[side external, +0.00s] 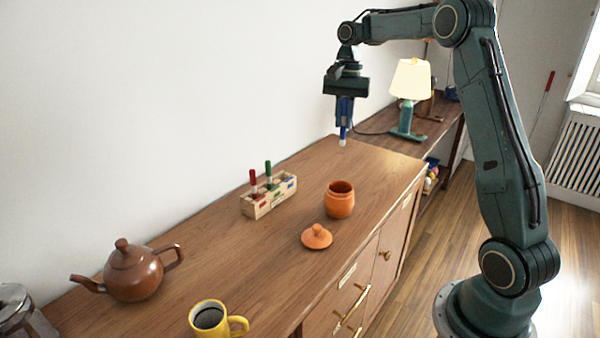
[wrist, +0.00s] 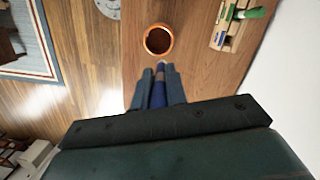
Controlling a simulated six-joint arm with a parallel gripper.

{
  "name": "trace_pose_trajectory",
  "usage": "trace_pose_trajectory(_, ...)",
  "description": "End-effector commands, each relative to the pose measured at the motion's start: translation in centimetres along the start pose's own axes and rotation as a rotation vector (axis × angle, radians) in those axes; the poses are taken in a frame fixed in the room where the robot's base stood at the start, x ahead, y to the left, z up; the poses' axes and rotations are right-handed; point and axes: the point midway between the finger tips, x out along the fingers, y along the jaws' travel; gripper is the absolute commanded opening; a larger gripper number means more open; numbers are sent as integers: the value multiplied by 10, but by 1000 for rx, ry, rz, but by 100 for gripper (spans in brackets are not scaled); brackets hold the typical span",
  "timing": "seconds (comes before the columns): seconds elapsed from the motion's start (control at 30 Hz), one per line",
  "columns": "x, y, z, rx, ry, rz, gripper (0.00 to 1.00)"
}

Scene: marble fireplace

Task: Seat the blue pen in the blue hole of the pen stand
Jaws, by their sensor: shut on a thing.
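My gripper (side external: 344,110) is shut on the blue pen (side external: 343,133) and holds it upright in the air, above the far end of the wooden cabinet top. The pen's lower end is pale. In the wrist view the blue pen (wrist: 158,94) sits between the fingers of my gripper (wrist: 158,82). The wooden pen stand (side external: 257,206) is on the cabinet top, lower and to the left of my gripper in the side view. A red pen (side external: 253,179) and a green pen (side external: 268,172) stand in it. A blue mark (side external: 289,182) shows at its right end. The pen stand (wrist: 228,38) also shows at the wrist view's upper right.
An open orange pot (side external: 340,203) stands right of the pen stand, with its lid (side external: 317,237) in front. A brown teapot (side external: 132,271) and a yellow mug (side external: 211,318) are at the near left. A lamp (side external: 410,83) stands behind my gripper.

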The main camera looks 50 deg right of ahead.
Motion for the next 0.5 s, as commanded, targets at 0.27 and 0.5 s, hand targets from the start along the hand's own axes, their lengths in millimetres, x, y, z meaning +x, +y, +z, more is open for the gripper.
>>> trace_pose_trajectory(0.27,10,-20,-7,150,-1,-23,0)
trace_pose_trajectory(0.5,24,-48,-16,374,-1,-57,0)
